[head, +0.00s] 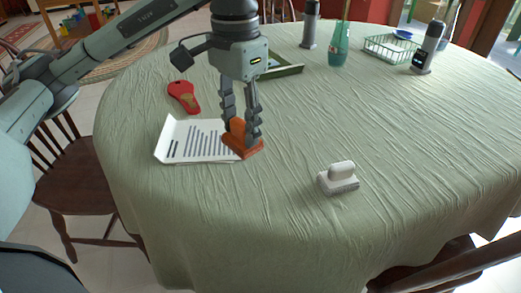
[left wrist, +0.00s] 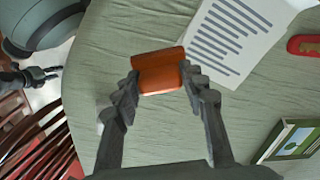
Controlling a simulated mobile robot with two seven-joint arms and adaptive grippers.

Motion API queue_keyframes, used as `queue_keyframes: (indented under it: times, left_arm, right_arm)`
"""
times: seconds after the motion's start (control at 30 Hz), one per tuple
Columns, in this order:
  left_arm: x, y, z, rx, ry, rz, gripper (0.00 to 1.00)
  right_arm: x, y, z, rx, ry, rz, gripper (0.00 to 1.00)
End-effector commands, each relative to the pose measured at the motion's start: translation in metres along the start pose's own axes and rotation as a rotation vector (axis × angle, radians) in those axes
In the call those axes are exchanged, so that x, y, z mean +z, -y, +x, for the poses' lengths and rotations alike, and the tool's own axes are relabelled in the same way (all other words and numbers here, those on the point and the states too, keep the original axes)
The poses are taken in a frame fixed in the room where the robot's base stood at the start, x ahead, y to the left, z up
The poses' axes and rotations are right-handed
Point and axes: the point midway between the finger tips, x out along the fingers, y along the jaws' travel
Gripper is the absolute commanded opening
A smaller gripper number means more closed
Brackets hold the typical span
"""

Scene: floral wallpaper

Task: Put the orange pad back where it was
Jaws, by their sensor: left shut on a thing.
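The orange pad (head: 242,146) has a flat base and a raised handle part. In the head view it is at the right edge of a printed paper sheet (head: 190,142) on the green-covered table. My left gripper (head: 241,134) points down and is shut on the orange pad. The pad also shows between the fingertips in the left wrist view (left wrist: 158,72), beside the paper (left wrist: 232,40). I cannot tell whether the pad touches the paper or cloth.
A white-handled block (head: 339,178) stands on the table to the right. A red tool (head: 184,97) lies behind the paper. A green frame (head: 283,72), a teal bottle (head: 339,50) and a wire basket (head: 390,47) are farther back. The front middle of the table is clear.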

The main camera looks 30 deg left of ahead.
Motion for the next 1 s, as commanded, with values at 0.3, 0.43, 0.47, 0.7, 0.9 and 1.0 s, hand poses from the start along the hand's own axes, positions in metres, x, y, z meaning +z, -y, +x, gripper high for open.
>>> queue_keyframes:
  times: [0.3,0.43,0.47,0.7,0.9,1.0]
  left_arm:
    - [-0.023,-0.024,0.021,0.000,0.001,-0.002,0.14]
    - [-0.022,-0.024,0.034,0.000,0.004,-0.003,0.14]
    - [-0.022,-0.024,0.039,0.000,0.004,-0.003,0.14]
    - [-0.023,-0.024,0.060,-0.001,0.000,-0.002,0.14]
    - [-0.023,-0.024,0.061,-0.001,-0.001,-0.002,0.14]
    - [-0.023,-0.024,0.062,-0.001,-0.001,-0.002,0.14]
  right_arm:
    - [0.008,0.001,0.013,-0.005,0.014,0.000,0.40]
    - [0.006,0.003,0.013,-0.008,0.006,-0.001,0.40]
    - [0.005,0.003,0.013,-0.009,0.004,-0.002,0.40]
    - [0.011,0.006,0.022,-0.014,0.016,-0.002,0.40]
    - [0.011,0.006,0.024,-0.015,0.017,-0.002,0.40]
    - [0.010,0.005,0.021,-0.013,0.017,-0.002,0.40]
